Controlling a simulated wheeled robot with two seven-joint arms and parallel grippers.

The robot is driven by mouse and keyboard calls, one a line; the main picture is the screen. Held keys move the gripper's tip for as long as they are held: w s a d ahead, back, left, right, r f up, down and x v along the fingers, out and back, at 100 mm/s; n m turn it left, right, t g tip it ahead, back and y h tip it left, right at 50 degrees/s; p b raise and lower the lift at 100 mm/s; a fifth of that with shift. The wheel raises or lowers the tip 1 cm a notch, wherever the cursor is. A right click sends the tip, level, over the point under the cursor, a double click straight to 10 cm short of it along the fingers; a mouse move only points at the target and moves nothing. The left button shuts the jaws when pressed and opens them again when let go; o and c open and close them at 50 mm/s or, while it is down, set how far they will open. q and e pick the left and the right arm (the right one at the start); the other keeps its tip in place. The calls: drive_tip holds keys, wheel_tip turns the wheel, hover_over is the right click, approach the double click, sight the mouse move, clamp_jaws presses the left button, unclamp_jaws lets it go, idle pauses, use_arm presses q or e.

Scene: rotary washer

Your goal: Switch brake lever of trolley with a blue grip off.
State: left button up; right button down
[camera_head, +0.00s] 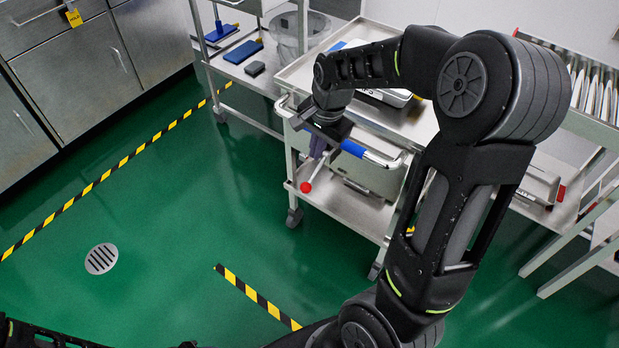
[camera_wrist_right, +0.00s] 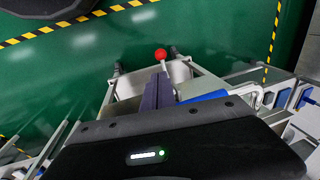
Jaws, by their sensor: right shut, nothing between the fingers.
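The trolley (camera_head: 345,205) is a steel cart whose push handle carries a blue grip (camera_head: 352,148); the grip also shows in the right wrist view (camera_wrist_right: 205,97). The brake lever is a thin rod with a red ball (camera_head: 306,187) at its end, below the handle on the trolley's near side. The ball also shows in the right wrist view (camera_wrist_right: 160,54), just beyond the fingertips. My right gripper (camera_head: 317,156) is shut and empty, its purple-grey fingers (camera_wrist_right: 158,90) pointing down beside the lever. I cannot tell whether they touch it. My left gripper is out of view.
A steel table (camera_head: 245,78) with blue brushes and a clear bin stands behind left. A rack (camera_head: 590,95) of metal parts stands at the right. Cabinets (camera_head: 75,70) line the left wall. The green floor (camera_head: 180,220) in front is clear, with a drain and striped tape.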

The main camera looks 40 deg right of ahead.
sight(308, 186)
drive_tip(key=shift+f, duration=0.15)
drive_tip(key=w+f, duration=0.1)
drive_tip(key=f, duration=0.3)
drive_tip(key=w+f+b, duration=0.1)
drive_tip(key=f, duration=0.4)
drive_tip(key=f+b, duration=0.1)
drive_tip(key=f, duration=0.3)
drive_tip(key=shift+w+a+f, duration=0.15)
drive_tip(key=shift+w+f, duration=0.1)
drive_tip(key=shift+w, duration=0.15)
drive_tip(key=shift+f+b, duration=0.55)
drive_tip(key=shift+f, duration=0.4)
drive_tip(key=shift+r, duration=0.15)
